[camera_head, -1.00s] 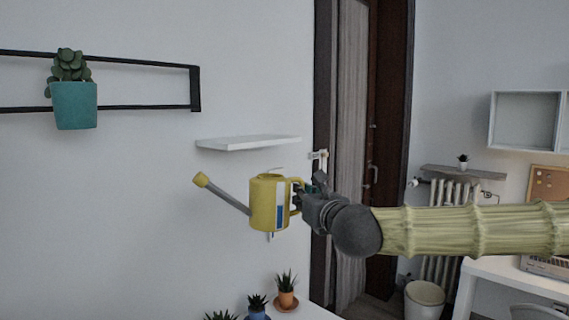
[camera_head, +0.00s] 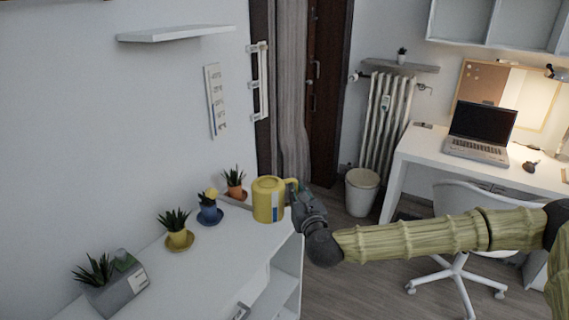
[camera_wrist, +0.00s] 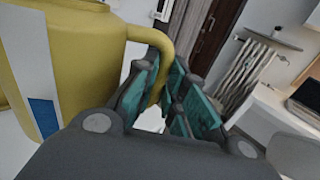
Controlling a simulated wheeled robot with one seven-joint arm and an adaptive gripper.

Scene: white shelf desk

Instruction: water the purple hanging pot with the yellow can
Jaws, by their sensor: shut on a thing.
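The yellow watering can (camera_head: 268,202) hangs upright by its handle from my gripper (camera_head: 297,193), at the right end of the white desk. It is large at the left of the wrist view (camera_wrist: 75,50), with a blue and white patch on its side. In that view the teal finger pads of my gripper (camera_wrist: 170,95) close around the yellow handle. A yellow tip, likely the spout's head (camera_head: 210,194), shows in front of the blue-potted plant. I cannot tell whether the can rests on the desk. No purple hanging pot is in view.
Potted plants stand along the white desk (camera_head: 215,255): orange (camera_head: 235,192), blue (camera_head: 209,213), yellow (camera_head: 180,238), and a grey planter (camera_head: 117,290). A white wall shelf (camera_head: 175,34) is above. A laptop desk (camera_head: 410,150), chair (camera_head: 480,215) and bin (camera_head: 362,190) are at right.

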